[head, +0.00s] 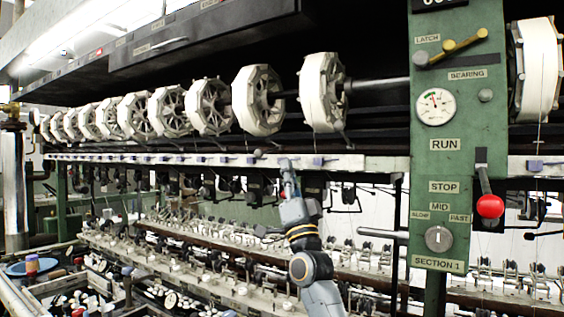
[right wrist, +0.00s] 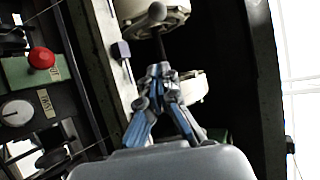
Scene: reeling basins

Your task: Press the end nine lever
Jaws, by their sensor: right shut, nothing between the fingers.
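My right gripper (head: 287,168) is raised in front of the pale rail below the white reels. Its fingers are together and empty, and it also shows in the right wrist view (right wrist: 160,72). A grey knob (head: 258,153) also shows on the rail, left of the gripper in the head view. No readable label marks which lever is end nine. My left gripper is not in view.
A green control panel (head: 445,150) with a red-knobbed run/stop lever (head: 490,206) stands at the right. A row of white reels (head: 258,100) runs along the machine above the rail. Thread guides and basins lie below.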

